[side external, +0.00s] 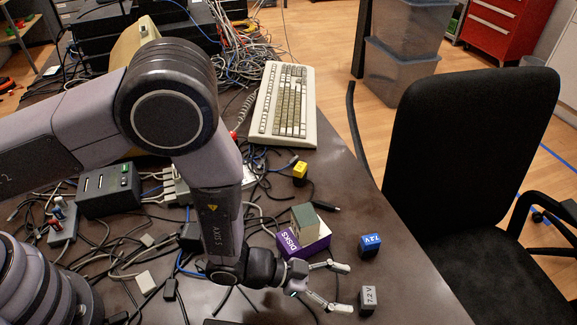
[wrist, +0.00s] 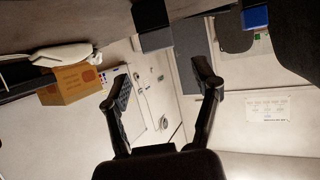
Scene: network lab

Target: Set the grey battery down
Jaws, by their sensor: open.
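The grey battery (side external: 368,300), marked 7.2 V, stands upright on the dark desk (side external: 408,290) near its right edge. My gripper (side external: 341,288) is open and empty, its two fingers spread and pointing right at the battery. The battery is just beyond the fingertips, apart from them as far as I can tell. In the wrist view my open fingers (wrist: 160,78) show with nothing held between them.
A blue battery (side external: 370,245) stands behind the grey one. A yellow block (side external: 300,170), cables and a keyboard (side external: 284,105) lie farther back. A black chair (side external: 470,150) is at right.

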